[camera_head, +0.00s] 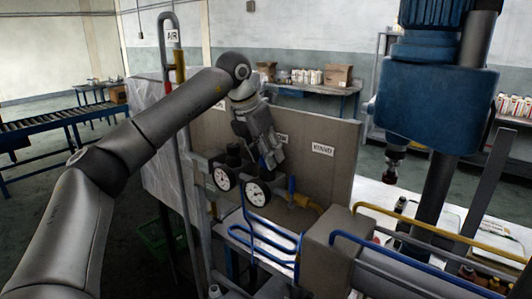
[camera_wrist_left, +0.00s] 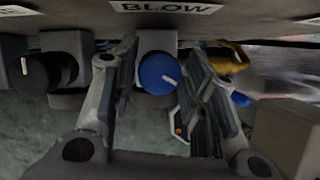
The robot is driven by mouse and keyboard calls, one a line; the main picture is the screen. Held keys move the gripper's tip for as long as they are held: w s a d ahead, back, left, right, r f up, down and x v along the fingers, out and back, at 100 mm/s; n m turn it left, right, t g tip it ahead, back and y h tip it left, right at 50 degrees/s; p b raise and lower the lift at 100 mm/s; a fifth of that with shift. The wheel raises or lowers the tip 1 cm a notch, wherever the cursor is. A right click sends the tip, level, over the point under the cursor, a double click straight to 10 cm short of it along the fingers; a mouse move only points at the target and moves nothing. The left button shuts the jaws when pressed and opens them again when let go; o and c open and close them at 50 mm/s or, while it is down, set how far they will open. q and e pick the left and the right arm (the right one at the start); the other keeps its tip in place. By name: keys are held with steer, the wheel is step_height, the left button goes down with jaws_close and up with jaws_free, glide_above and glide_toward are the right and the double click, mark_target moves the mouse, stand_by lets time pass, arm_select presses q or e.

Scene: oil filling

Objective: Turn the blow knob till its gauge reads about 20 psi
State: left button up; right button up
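The blue blow knob (camera_wrist_left: 158,74), with a white mark on its face, sits under the BLOW label (camera_wrist_left: 166,8) in the left wrist view. My left gripper (camera_head: 268,160) is at the regulators on the panel. In the left wrist view its fingers (camera_wrist_left: 165,92) are open, one on each side of the blue knob, with visible gaps. In the head view the gripper hides the knob. The right-hand gauge (camera_head: 257,193) is just below the gripper; its needle is too small to read. My right gripper is not in view.
A black knob (camera_wrist_left: 36,75) and the left-hand gauge (camera_head: 223,178) are close by on the left. A yellow-handled fitting (camera_wrist_left: 232,60) is close on the right. Blue pipes (camera_head: 268,240) run below the panel (camera_head: 330,165). A large blue machine head (camera_head: 432,100) stands at right.

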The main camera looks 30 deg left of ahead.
arm_select(q)
steer(key=c, duration=0.5)
steer(key=shift+n, duration=0.3)
steer(key=n+y+b, duration=0.1)
steer(key=n, duration=0.2)
steer(key=shift+d+y, duration=0.15)
steer(key=shift+y, duration=0.15)
steer(key=n+y, duration=0.1)
steer(key=n, duration=0.2)
steer(key=shift+d, duration=0.1)
steer(key=n, duration=0.2)
steer(key=n+y, duration=0.1)
steer(key=n, duration=0.1)
steer(key=shift+r+n+g+y, duration=0.1)
steer(key=shift+n+g+y, duration=0.2)
steer(key=shift+g, duration=0.1)
steer(key=shift+w+n+g+y+p, duration=0.1)
steer(key=shift+n+g+y+p, duration=0.4)
steer(key=shift+n, duration=1.2)
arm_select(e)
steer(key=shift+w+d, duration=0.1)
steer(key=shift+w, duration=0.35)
arm_select(q)
steer(key=o, duration=1)
